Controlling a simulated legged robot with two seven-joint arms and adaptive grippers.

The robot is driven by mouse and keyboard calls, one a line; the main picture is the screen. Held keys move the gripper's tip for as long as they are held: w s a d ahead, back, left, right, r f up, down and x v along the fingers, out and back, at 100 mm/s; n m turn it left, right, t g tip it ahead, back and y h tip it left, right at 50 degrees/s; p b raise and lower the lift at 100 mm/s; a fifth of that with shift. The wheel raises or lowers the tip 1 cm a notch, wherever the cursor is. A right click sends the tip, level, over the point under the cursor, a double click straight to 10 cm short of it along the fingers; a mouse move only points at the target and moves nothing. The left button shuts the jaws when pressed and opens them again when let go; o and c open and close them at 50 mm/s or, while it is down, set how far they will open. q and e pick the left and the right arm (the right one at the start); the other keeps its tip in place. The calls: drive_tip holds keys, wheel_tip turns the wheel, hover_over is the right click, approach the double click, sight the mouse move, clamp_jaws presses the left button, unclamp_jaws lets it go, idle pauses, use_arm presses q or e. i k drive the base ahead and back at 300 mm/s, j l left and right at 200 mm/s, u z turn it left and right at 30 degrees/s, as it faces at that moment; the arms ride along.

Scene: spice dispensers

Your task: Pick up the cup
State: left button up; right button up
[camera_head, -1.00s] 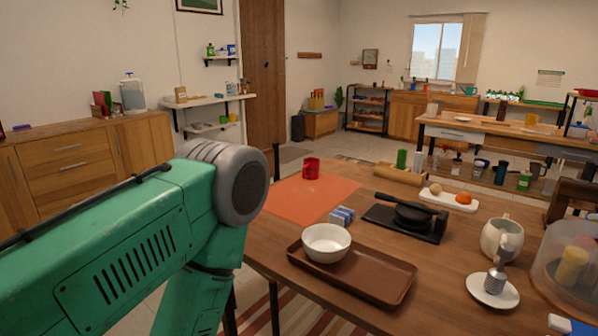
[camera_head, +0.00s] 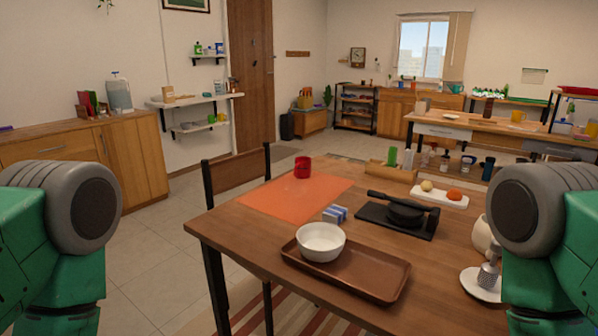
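A red cup (camera_head: 303,168) stands upright at the back of the orange mat (camera_head: 270,203) on the wooden table. A cream mug (camera_head: 482,238) stands at the table's right side, mostly hidden behind my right arm. Green and grey links of my arms show at the left and right edges of the picture. Neither gripper is in view, and nothing in view touches the red cup.
A white bowl (camera_head: 320,245) stands on a brown tray (camera_head: 385,272) at the table's front. A blue-and-white block (camera_head: 335,214), a black pan (camera_head: 405,213) and a white plate (camera_head: 440,197) lie behind it. A chair (camera_head: 235,180) stands behind the table's left side. The floor at left is clear.

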sight(301, 168)
drive_tip(key=z, duration=0.4)
drive_tip(key=j+z, duration=1.15)
drive_tip(key=k+j+z, duration=0.15)
drive_tip(key=j+z, duration=0.25)
